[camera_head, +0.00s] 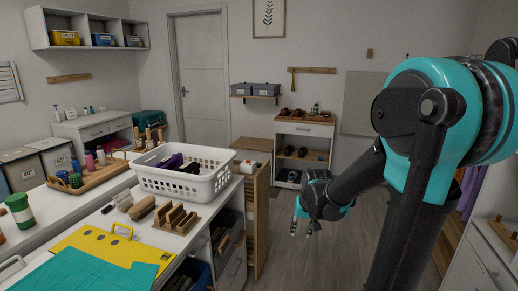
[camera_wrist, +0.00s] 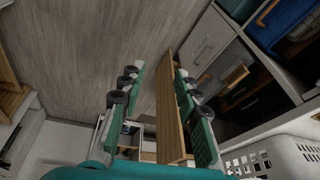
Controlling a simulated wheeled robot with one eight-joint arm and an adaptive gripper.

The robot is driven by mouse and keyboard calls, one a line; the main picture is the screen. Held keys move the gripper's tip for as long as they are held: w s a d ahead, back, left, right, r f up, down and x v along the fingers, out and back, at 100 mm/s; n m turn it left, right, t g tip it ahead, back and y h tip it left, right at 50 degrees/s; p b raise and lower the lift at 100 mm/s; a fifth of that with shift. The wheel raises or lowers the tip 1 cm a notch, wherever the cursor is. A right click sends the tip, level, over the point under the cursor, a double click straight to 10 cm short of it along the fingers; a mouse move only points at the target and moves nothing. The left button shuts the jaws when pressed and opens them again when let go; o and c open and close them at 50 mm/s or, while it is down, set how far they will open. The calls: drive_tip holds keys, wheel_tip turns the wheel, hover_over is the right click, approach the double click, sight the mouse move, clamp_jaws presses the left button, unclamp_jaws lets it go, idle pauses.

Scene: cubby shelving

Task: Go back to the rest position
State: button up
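My gripper (camera_head: 308,222) hangs over the open floor in the head view, to the right of the white counter and its wooden end panel. It points downward at the end of my arm. In the wrist view, the two green fingers of my gripper (camera_wrist: 160,105) stand well apart. No object shows between the fingertips, only grey floor and a wooden panel edge farther off. The gripper is open and empty.
A white basket (camera_head: 186,185) with dark items stands on the counter; its rim also shows in the wrist view (camera_wrist: 280,155). A wooden panel (camera_head: 258,215) stands at the counter's end. A small shelf unit (camera_head: 313,130) is at the back. Floor (camera_head: 330,255) around the gripper is clear.

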drive_tip(key=s+d+f, duration=0.2)
drive_tip(key=s, duration=0.5)
drive_tip(key=s+d+f+n, duration=0.1)
drive_tip(key=s+d+f, duration=0.1)
drive_tip(key=s, duration=0.6)
drive_tip(key=shift+s+t+h, duration=0.3)
drive_tip(key=shift+t+h, duration=0.1)
drive_tip(key=shift+d, duration=0.1)
